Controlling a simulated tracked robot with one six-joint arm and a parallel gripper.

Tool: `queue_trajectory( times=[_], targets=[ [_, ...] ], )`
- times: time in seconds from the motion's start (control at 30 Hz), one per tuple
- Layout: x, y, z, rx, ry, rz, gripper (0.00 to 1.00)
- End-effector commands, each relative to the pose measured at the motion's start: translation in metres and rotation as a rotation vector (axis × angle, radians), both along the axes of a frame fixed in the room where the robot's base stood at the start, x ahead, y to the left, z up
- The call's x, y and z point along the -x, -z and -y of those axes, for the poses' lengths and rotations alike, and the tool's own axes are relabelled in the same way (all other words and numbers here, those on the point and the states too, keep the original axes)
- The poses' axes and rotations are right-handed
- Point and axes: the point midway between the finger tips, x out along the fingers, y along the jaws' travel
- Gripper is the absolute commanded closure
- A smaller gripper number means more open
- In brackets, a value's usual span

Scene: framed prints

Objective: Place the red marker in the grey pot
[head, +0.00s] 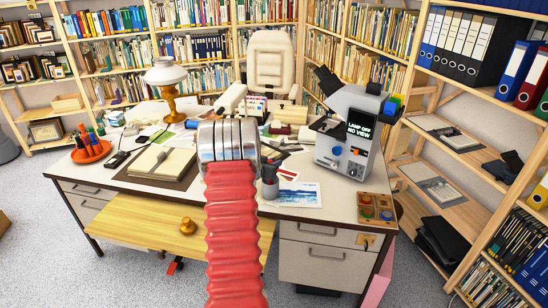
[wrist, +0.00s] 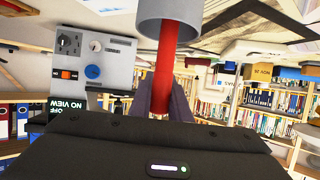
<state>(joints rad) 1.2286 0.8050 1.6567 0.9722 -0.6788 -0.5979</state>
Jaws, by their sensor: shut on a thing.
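My gripper (wrist: 160,103) is shut on the red marker (wrist: 166,70) in the wrist view, which appears upside down. The marker's far end overlaps the mouth of the grey pot (wrist: 152,8); I cannot tell how far inside it is. The grey pot (head: 270,188) also shows in the head view, standing on the desk just right of my red arm. My arm hides part of that area, and I cannot make out the gripper or the marker clearly in the head view.
A grey instrument (head: 345,125) with a lit screen stands right of the pot. Prints (head: 292,195) lie on the desk beside the pot. A wooden tray (head: 376,208) sits at the right front corner. An orange pen holder (head: 92,150) and a lamp (head: 167,85) stand to the left.

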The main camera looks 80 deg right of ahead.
Motion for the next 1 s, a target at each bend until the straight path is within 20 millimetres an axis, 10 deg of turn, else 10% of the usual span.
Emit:
queue_trajectory(
  times=[0.83,0.87,1.0],
  targets=[
    [0.000,0.038,0.000,0.000,0.000,0.001,1.00],
    [0.000,0.039,0.000,0.000,0.000,0.001,0.82],
    [0.000,0.038,0.000,0.000,0.000,0.001,0.72]
  ],
)
